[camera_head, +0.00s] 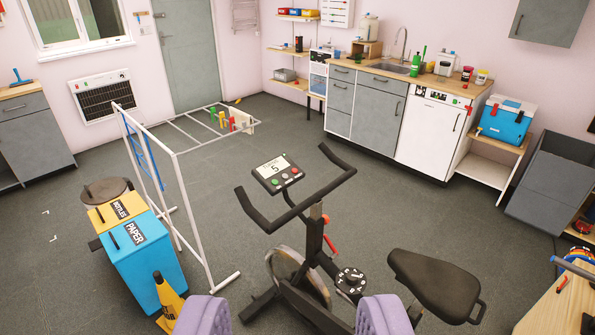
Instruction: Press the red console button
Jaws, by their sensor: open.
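The console (271,165) of an exercise bike shows in the head camera view, near the middle, between black handlebars. Its small screen reads 5. The red button (294,171) is at the right end of a row of small buttons along the console's lower edge, beside a green one (284,177). My gripper (293,306) shows as two purple fingers at the bottom edge, spread wide apart. It is open, with no thing held between the fingers. The fingers are well apart from the console and below it in the picture. The red button is unobstructed.
The handlebars (336,165) flank the console, and the bike seat (437,283) is at lower right. A white rack (181,205), a yellow bin (117,209) and a blue bin (145,260) stand to the left.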

